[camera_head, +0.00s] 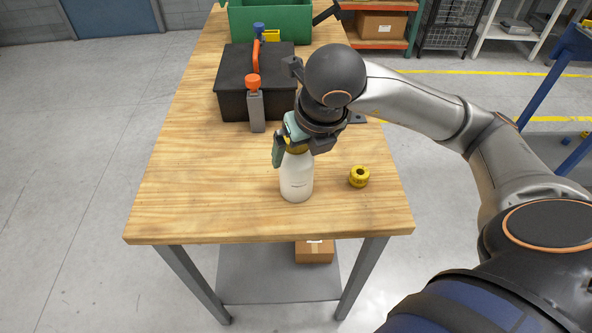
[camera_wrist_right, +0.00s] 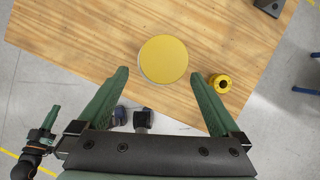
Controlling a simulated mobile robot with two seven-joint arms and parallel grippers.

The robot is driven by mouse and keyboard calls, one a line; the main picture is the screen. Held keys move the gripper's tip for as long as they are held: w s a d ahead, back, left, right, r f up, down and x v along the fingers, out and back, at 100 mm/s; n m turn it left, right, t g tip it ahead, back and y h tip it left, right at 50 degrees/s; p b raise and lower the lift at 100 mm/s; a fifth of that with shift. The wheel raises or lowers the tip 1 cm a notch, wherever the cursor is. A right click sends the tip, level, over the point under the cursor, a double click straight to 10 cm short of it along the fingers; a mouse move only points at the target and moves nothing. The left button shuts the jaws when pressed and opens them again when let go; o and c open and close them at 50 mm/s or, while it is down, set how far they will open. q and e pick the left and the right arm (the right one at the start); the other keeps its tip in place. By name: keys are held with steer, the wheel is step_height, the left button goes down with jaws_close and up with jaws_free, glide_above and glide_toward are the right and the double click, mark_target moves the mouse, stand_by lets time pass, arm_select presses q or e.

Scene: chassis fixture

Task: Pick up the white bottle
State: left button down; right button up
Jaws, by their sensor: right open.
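The white bottle (camera_head: 297,180) stands upright near the front of the wooden table. Its yellow cap (camera_wrist_right: 163,59) shows from above in the right wrist view, and in the head view the cap is partly hidden by my gripper. My right gripper (camera_head: 291,157) is at the top of the bottle, with a green finger beside its left side. In the right wrist view the two green fingers of my right gripper (camera_wrist_right: 157,83) are spread wide, with the yellow cap ahead of and between their tips. I cannot tell whether they touch the bottle.
A yellow ring-shaped part (camera_head: 359,177) lies just right of the bottle.

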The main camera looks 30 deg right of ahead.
steer(key=shift+x, duration=3.5)
steer(key=shift+d, duration=0.1)
steer(key=c, duration=1.3)
steer(key=shift+r, duration=0.1)
steer(key=shift+c, duration=0.4)
